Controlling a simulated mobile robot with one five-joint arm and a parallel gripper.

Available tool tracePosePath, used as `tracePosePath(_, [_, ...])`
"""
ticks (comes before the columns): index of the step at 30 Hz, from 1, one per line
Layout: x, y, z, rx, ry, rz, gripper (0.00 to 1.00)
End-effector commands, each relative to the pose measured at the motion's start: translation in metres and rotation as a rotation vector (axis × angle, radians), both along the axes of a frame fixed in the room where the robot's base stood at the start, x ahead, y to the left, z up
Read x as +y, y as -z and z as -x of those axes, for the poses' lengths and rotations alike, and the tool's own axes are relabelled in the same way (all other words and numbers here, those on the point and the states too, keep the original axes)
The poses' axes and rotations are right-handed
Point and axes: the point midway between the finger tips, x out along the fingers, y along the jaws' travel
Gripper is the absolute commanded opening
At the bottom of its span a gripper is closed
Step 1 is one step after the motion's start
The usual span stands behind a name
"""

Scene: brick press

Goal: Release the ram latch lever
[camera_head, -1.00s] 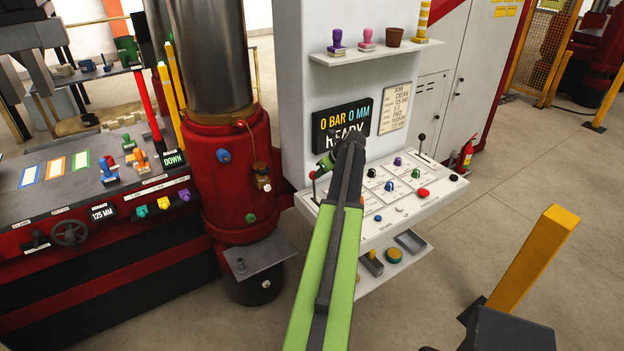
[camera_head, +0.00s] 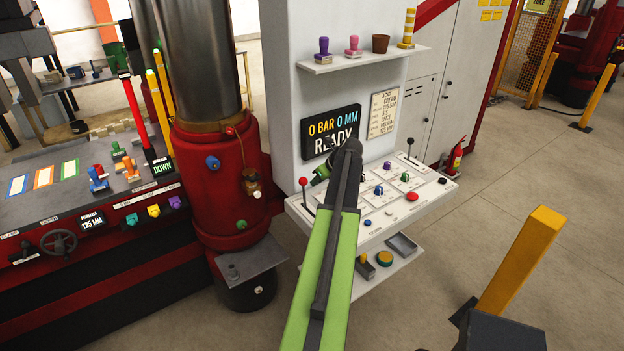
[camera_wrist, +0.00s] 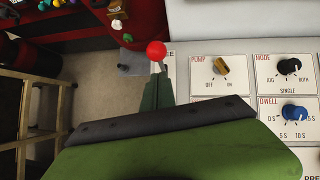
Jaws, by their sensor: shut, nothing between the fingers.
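A lever with a red ball knob (camera_head: 304,182) stands at the left end of the white control panel (camera_head: 375,232). Its red knob (camera_wrist: 156,50) is at the upper middle of the wrist view, and its stem shows only in part. I cannot read which lever is the ram latch. My gripper (camera_head: 321,173) is shut and empty, just right of the red knob in the head view. In the wrist view its green fingertips (camera_wrist: 157,86) point up towards the knob from below. I cannot tell whether they touch the lever.
A black-knobbed lever (camera_head: 410,142) stands at the panel's far right. The wrist view shows a pump knob (camera_wrist: 220,66) right of my fingers. A red cylinder (camera_head: 215,200) stands left of the panel. The display (camera_head: 331,133) reads READY. A yellow post (camera_head: 522,262) stands at right.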

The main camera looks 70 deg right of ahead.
Motion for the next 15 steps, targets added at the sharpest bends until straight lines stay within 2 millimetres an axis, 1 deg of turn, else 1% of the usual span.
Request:
tracePosePath(1, [0.002,-0.022,0.009,0.0,0.004,0.0,0.0])
tracePosePath(7, [0.01,-0.066,0.032,-0.002,0.004,0.001,0.0])
tracePosePath(9, [0.013,-0.078,0.039,-0.002,0.001,0.001,0.0])
tracePosePath(11, [0.014,-0.084,0.043,-0.002,0.001,0.0,0.0])
tracePosePath(15, [0.016,-0.088,0.048,-0.002,-0.001,0.0,0.0])
